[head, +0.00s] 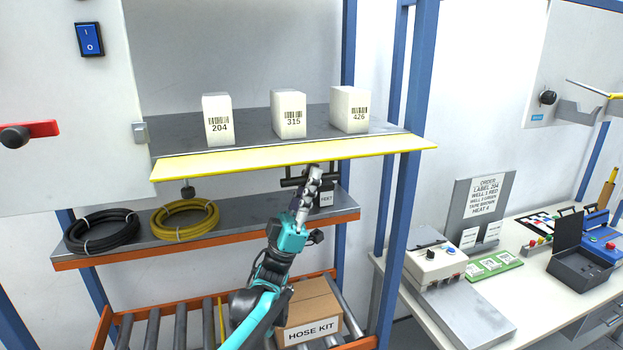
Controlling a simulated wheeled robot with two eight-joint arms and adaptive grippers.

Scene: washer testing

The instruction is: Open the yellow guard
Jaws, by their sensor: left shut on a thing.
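The yellow guard (290,157) is a long flat panel along the front of the grey upper shelf, in the middle of the head view. It lies almost level, tilted slightly toward me. A black bar handle (292,183) shows just below its lower edge. My left gripper (314,174) reaches up from below and is shut on this handle, right of the guard's middle. The fingers hide part of the handle. My right gripper is not in view.
White boxes 204 (218,121), 315 (289,115) and 426 (350,110) stand behind the guard. Below it, a lower shelf (250,228) holds a black hose (102,231) and a yellow hose (184,219). A blue post (408,170) rises at right, beside a workbench (545,290).

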